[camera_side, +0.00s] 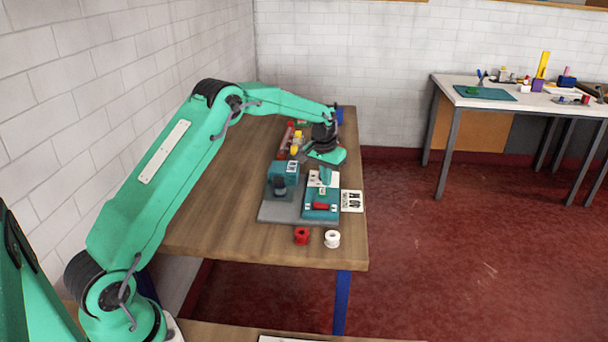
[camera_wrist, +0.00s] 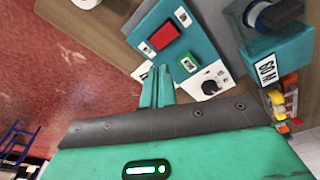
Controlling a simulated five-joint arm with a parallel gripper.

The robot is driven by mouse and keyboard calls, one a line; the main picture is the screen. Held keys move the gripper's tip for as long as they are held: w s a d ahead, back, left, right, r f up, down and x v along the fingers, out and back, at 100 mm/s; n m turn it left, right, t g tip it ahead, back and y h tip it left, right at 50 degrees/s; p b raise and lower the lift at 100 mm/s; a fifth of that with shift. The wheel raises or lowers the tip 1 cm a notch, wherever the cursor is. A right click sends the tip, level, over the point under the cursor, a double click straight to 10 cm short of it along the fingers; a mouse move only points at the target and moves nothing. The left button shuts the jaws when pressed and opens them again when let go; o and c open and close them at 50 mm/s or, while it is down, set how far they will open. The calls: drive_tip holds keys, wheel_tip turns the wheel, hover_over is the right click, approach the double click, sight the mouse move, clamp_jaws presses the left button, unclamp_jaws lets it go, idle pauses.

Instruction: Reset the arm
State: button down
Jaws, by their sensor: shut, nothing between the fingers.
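My green arm reaches over the wooden table from the left in the side view. My gripper (camera_side: 326,180) points down above the teal control panel (camera_side: 322,213). In the wrist view its two narrow green fingers (camera_wrist: 157,72) are shut together with nothing between them. The panel shows there too, with a red rectangular button (camera_wrist: 164,35), a small green button (camera_wrist: 189,63) and a black dial on a white plate (camera_wrist: 210,80). The fingertips appear beside the panel's edge in that view; I cannot tell the height gap.
A teal block machine (camera_side: 284,172) stands left of the panel on a grey base (camera_side: 283,211). A red spool (camera_side: 301,236) and a white spool (camera_side: 332,239) sit near the front edge. A white card (camera_side: 352,201) lies right of the panel. Red floor lies beyond the table.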

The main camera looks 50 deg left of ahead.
drive_tip(key=s+d+r+t, duration=0.1)
drive_tip(key=s+d+r, duration=0.2)
drive_tip(key=s+r, duration=0.25)
drive_tip(key=s+d+r+m, duration=0.1)
drive_tip(key=s+d+r, duration=0.2)
drive_tip(key=s+r, duration=0.3)
drive_tip(key=s+d+r+t, duration=0.1)
drive_tip(key=s+d+r, duration=0.25)
drive_tip(key=r, duration=0.35)
drive_tip(key=s+d+m+t, duration=0.1)
drive_tip(key=s+d, duration=0.1)
drive_tip(key=s, duration=0.9)
drive_tip(key=s+d+m, duration=0.1)
drive_tip(key=s+d, duration=0.2)
drive_tip(key=s, duration=0.9)
drive_tip(key=shift+d+f+t, duration=0.2)
drive_tip(key=shift+f+t, duration=0.2)
